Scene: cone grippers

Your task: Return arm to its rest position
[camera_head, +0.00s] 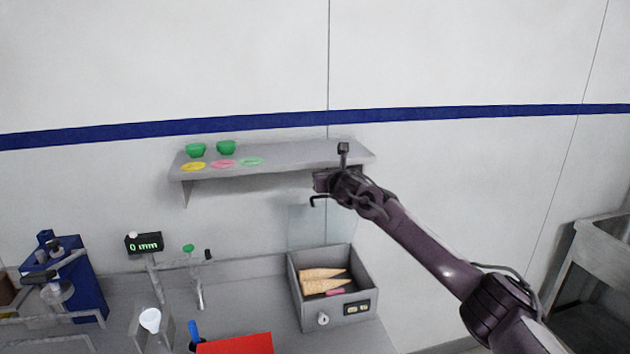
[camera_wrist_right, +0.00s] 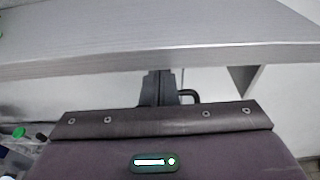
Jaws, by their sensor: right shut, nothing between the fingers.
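My right arm (camera_head: 430,245) reaches in from the right in the head view, raised above the counter. Its gripper (camera_head: 321,182) is in front of the wall shelf's right part, near its front edge. In the right wrist view the dark fingers of the right gripper (camera_wrist_right: 158,88) are together and empty, just below the shelf's front edge as seen there. A small black hook shows beside them. My left gripper is in neither view.
The grey wall shelf (camera_head: 285,155) holds green bowls (camera_head: 196,150) and coloured discs (camera_head: 222,164). Below stands a grey box (camera_head: 348,313) with cones (camera_head: 325,286). A display reading 0 mm (camera_head: 144,243), a blue machine (camera_head: 75,285) and a red object (camera_head: 235,345) are left. A sink (camera_head: 600,245) is right.

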